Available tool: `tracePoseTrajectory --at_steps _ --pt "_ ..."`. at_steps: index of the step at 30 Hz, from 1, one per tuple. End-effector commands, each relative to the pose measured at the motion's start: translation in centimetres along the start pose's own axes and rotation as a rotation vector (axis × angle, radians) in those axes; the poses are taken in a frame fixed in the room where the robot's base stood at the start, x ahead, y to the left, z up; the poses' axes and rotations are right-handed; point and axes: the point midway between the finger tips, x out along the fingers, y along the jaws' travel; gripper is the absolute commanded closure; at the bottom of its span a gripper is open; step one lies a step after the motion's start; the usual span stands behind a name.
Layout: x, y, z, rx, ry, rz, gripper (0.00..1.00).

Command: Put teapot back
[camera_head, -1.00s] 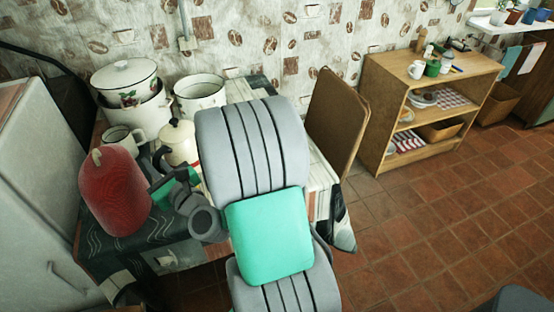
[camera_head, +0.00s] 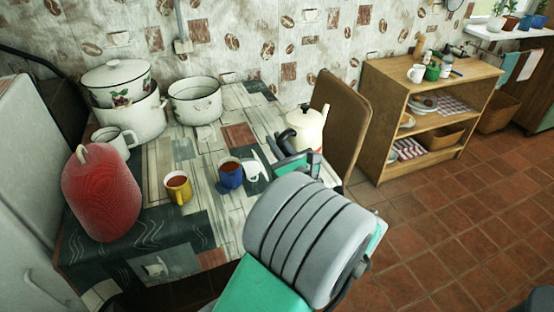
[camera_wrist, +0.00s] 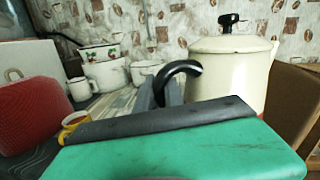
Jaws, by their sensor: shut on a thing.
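The cream enamel teapot (camera_head: 306,126) has a black lid knob and a black handle. It is upright at the right side of the table (camera_head: 215,226), in front of the chair back. My gripper (camera_head: 287,150) is shut on the teapot's handle. In the wrist view the teapot (camera_wrist: 228,72) fills the right side, and its curved black handle (camera_wrist: 184,68) runs down between my jaws, partly hidden by the gripper body. The teapot's base is hidden behind my gripper in the head view, so I cannot tell whether it touches the table.
A yellow mug (camera_head: 180,190) and a blue mug (camera_head: 230,174), both with brown drink, stand mid-table. A red cover (camera_head: 102,195), a white mug (camera_head: 117,141), a lidded pot (camera_head: 128,100) and an open pot (camera_head: 196,100) stand left and behind. A brown chair (camera_head: 342,125) is close right.

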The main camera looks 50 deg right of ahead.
Motion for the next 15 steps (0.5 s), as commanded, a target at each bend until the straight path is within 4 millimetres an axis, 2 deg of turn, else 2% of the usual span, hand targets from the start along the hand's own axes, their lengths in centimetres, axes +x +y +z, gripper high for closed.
tracePoseTrajectory --at_steps 5,11,15 --pt "3.1 0.4 -1.6 -0.002 -0.004 0.009 1.0" --pt "7.9 0.5 -4.2 -0.004 -0.005 0.007 1.0" --pt "10.3 0.8 -7.4 -0.001 -0.003 0.005 1.0"
